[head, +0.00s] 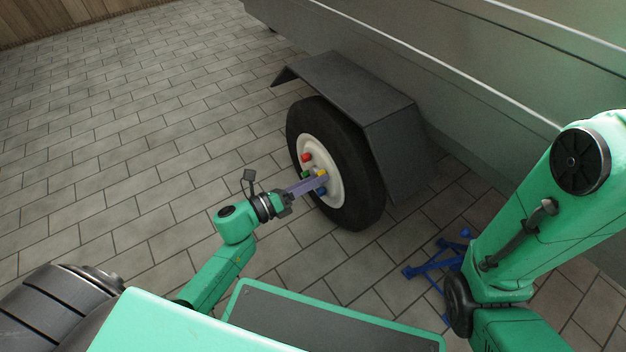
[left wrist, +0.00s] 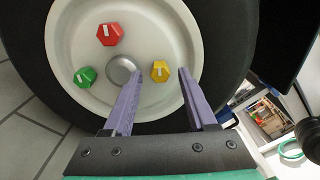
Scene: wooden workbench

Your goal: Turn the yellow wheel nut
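The yellow wheel nut (head: 322,173) sits on the white rim (head: 336,190) of the trailer's wheel. In the left wrist view the yellow nut (left wrist: 160,71) shows to the right of the grey hub cap (left wrist: 122,70), with a white mark on its face. My left gripper (left wrist: 160,76) is open, its two purple fingers pointing at the wheel. The nut appears in the gap between the fingertips; I see no clear contact. In the head view the left gripper (head: 315,180) reaches the rim from the left. My right arm shows, but its gripper does not.
A red nut (left wrist: 110,35) and a green nut (left wrist: 85,76) are on the same rim. A blue nut (head: 321,191) shows low on it. A dark fender (head: 345,85) overhangs the tyre (head: 365,185). A blue metal stand (head: 435,262) is on the paving. Paving at left is clear.

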